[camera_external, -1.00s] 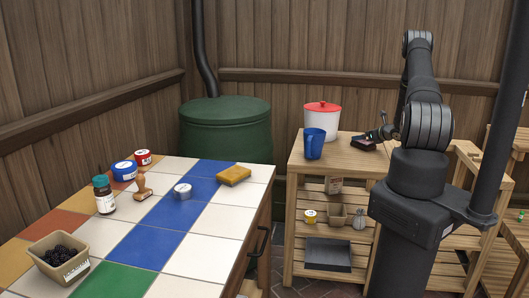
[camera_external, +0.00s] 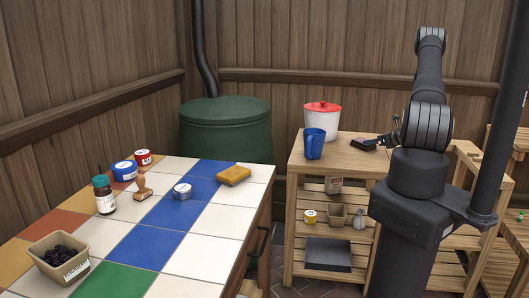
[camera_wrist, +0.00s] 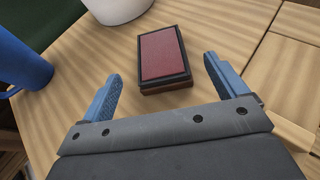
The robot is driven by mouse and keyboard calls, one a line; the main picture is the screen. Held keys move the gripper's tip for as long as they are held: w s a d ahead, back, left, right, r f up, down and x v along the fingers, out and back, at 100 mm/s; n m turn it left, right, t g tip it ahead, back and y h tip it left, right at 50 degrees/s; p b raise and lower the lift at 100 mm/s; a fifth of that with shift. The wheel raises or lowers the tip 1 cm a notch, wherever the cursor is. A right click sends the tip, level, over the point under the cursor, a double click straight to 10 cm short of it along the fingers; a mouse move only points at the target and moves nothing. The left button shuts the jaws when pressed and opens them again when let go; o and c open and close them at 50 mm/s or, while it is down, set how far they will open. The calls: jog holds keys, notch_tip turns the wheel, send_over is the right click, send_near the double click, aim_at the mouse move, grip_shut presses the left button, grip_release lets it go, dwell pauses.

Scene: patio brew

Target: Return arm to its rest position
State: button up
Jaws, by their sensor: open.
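My gripper (camera_wrist: 162,85) is open and empty in the wrist view, its two blue fingers spread apart. Ahead of it, between the lines of the fingers, a dark-edged box with a red top (camera_wrist: 164,57) lies flat on the wooden bench. In the external view my gripper (camera_external: 385,142) is small and partly hidden by my arm. It is just right of the box (camera_external: 364,144), over the bench top.
A blue pitcher (camera_external: 314,143) and a white container with a red lid (camera_external: 322,120) stand on the wooden bench (camera_external: 340,151), left of the box. The tiled table (camera_external: 205,245) at left holds jars, a stamp, a sponge and a berry basket. A green barrel (camera_external: 226,130) stands behind.

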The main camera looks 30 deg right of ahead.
aim_at(362, 140)
jog(key=x, duration=0.7)
jog(key=shift+w+a+f, duration=0.1)
jog(key=shift+w+f, duration=0.05)
jog(key=shift+w+r, duration=0.2)
jog(key=shift+r, duration=0.05)
jog(key=r, duration=0.4)
jog(key=shift+s+d, duration=0.25)
jog(key=shift+s, duration=0.15)
jog(key=s+d+r, duration=0.4)
jog(key=s+r, duration=0.3)
jog(key=s, duration=0.3)
notch_tip(362, 140, up, 10)
jog(key=w+a+n+g+y, duration=0.1)
jog(key=w+a+n+y, duration=0.4)
jog(key=w+a, duration=1)
jog(key=shift+a+r+y, duration=0.25)
jog(key=shift+a+y, duration=0.15)
jog(key=shift+a, duration=0.55)
jog(key=shift+o, duration=1)
